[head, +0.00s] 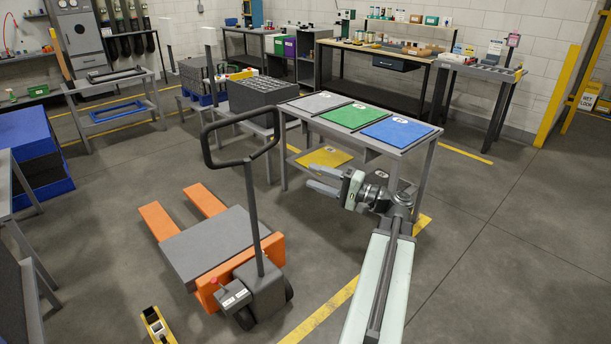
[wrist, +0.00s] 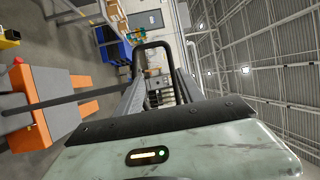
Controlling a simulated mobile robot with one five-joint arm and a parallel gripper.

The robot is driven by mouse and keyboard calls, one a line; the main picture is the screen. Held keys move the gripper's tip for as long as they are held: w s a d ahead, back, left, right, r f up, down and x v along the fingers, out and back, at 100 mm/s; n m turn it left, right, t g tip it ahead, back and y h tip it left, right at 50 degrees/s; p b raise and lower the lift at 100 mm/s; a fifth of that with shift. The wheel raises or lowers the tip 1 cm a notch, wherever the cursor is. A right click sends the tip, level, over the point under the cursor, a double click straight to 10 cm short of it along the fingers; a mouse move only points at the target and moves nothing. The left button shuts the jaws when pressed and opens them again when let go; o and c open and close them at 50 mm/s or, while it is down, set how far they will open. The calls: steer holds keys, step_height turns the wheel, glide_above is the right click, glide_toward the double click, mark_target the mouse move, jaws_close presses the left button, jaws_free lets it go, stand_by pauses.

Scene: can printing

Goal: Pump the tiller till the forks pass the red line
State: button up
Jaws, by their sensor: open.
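An orange pallet jack (head: 240,268) with low orange forks (head: 165,222) and a grey plate over them stands left of centre. Its dark tiller (head: 252,215) rises nearly upright to a black loop handle (head: 206,148). My gripper (head: 310,178) is open and empty, to the right of the tiller and apart from it, its fingers pointing left. In the wrist view the loop handle (wrist: 160,45) shows beyond my finger ends, and the orange jack body (wrist: 38,112) lies at the left. I cannot make out a red line in either view.
A table with grey, green and blue panels (head: 352,116) stands just behind my gripper. A yellow-and-black object (head: 157,325) is on the floor at the front left. Benches line the back wall. Floor at the right is clear.

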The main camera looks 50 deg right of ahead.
steer(key=v, duration=0.3)
steer(key=shift+s, duration=0.2)
steer(key=shift+w, duration=0.1)
